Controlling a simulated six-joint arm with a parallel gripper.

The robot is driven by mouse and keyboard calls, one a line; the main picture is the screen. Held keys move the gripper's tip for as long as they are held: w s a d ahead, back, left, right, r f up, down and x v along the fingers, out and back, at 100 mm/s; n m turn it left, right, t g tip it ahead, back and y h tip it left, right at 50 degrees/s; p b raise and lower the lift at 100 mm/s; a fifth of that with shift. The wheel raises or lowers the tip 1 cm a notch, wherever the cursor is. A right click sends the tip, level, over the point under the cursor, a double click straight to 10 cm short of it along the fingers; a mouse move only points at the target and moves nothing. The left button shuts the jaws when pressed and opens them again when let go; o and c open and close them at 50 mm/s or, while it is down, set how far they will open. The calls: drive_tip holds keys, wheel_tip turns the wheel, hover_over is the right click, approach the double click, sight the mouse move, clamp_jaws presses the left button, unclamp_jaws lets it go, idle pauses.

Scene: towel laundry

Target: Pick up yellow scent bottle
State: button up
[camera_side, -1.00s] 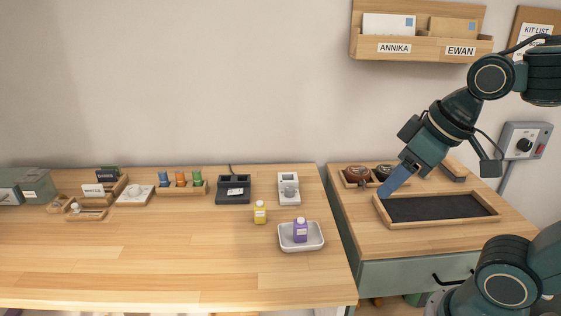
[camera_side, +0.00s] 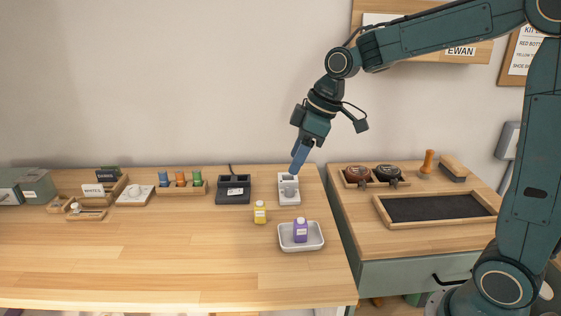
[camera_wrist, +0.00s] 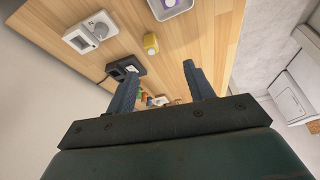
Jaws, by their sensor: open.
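The yellow scent bottle (camera_side: 260,212) stands upright on the wooden bench, left of a white tray. It also shows in the wrist view (camera_wrist: 151,44), beyond my fingers and near the upper middle. My gripper (camera_side: 297,166) is in the air above the back of the bench, over the white dial device and above and right of the yellow bottle. In the wrist view my gripper (camera_wrist: 160,84) has its two fingers spread apart with nothing between them.
A white tray (camera_side: 318,245) holds a purple bottle (camera_side: 300,230). A white dial device (camera_side: 289,198) and a black device (camera_side: 234,197) stand behind the yellow bottle. Small wooden racks line the back left. The bench front is clear.

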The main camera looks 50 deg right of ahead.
drive_tip(key=n, duration=0.2)
approach(262, 202)
drive_tip(key=shift+d+r+y, duration=0.4)
drive_tip(key=shift+d+r, duration=0.3)
drive_tip(key=shift+r, duration=0.25)
drive_tip(key=shift+s+x, duration=0.2)
drive_tip(key=shift+x, duration=4.05)
drive_tip(key=shift+f, duration=0.15)
drive_tip(key=shift+x, duration=2.5)
drive_tip(key=c, duration=1)
